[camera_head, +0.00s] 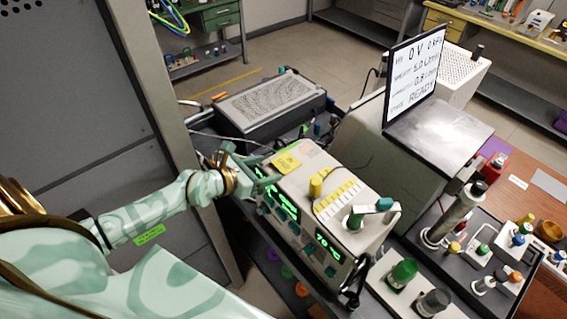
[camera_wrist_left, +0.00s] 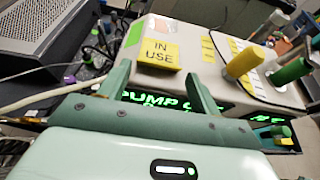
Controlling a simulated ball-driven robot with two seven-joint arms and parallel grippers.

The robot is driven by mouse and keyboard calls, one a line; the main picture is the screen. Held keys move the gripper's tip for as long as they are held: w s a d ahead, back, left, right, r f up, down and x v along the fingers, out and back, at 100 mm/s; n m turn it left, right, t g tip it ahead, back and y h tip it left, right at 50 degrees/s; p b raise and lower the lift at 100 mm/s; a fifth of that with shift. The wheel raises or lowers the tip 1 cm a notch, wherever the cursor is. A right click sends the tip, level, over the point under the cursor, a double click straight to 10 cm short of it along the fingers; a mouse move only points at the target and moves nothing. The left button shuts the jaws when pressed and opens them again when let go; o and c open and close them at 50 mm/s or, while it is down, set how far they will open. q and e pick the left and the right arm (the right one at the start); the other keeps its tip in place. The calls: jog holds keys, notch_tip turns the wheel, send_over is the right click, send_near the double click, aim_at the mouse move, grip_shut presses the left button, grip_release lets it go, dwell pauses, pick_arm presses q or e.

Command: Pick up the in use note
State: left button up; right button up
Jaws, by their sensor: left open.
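The yellow in use note (camera_head: 287,163) lies on the top of the beige instrument (camera_head: 325,172), near its left end. In the left wrist view the note (camera_wrist_left: 159,52) reads "IN USE" and sits just beyond the fingertips, roughly centred between them. My left gripper (camera_head: 270,168) is at the instrument's left front edge, close to the note. In the left wrist view its two fingers (camera_wrist_left: 163,80) are spread apart with nothing between them. I cannot tell whether they touch the instrument. My right gripper is not in view.
The instrument's front has green lit displays (camera_head: 328,246). A yellow knob (camera_head: 316,185) and a green-handled valve (camera_head: 356,217) stand on its top. A dark box with a grey top (camera_head: 270,98) is behind. A monitor (camera_head: 414,70) stands to the right.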

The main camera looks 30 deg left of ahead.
aim_at(275, 166)
pick_arm(q)
jog(key=x, duration=0.3)
jog(key=c, duration=0.6)
jog(key=shift+r, duration=0.1)
